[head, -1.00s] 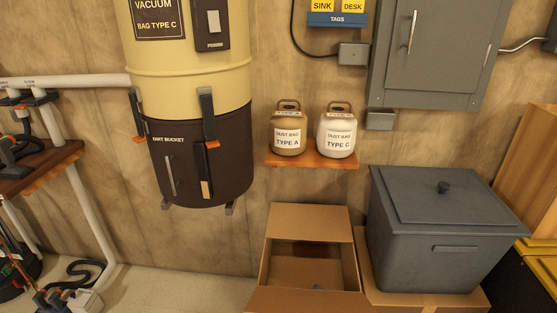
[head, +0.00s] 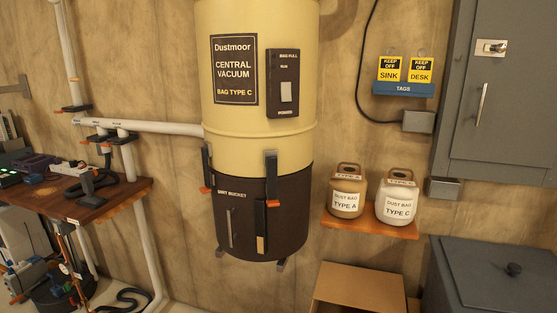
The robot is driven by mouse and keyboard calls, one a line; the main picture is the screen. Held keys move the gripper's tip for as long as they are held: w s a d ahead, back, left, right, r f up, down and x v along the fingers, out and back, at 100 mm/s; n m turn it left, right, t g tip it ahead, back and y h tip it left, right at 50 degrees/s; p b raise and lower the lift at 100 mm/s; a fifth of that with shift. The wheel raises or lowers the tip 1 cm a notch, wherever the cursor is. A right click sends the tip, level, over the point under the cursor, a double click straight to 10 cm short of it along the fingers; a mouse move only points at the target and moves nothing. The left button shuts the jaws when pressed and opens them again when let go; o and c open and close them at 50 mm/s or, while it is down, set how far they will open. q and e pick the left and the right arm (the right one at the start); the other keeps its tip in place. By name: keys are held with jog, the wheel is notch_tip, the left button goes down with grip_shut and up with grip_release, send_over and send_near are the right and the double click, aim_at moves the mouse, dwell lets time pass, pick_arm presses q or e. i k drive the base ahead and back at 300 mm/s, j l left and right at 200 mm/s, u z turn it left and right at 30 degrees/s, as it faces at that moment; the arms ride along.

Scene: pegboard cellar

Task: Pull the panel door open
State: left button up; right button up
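The grey metal panel door (head: 510,110) is on the wall at the right edge of the head view, partly cut off by the frame. It looks shut. It has a slim vertical metal handle (head: 480,104) near its left side and a silver latch plate (head: 491,47) above the handle. Neither of my grippers shows in the head view, so their place relative to the door cannot be seen.
A central vacuum (head: 260,150) hangs on the wall. Dust bags type A (head: 346,196) and type C (head: 397,203) stand on a small shelf (head: 370,230). An open cardboard box (head: 358,290) and a lidded grey bin (head: 480,275) stand below. A wooden workbench (head: 110,198) is at left.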

aim_at(507, 113)
jog(key=z, duration=1.3)
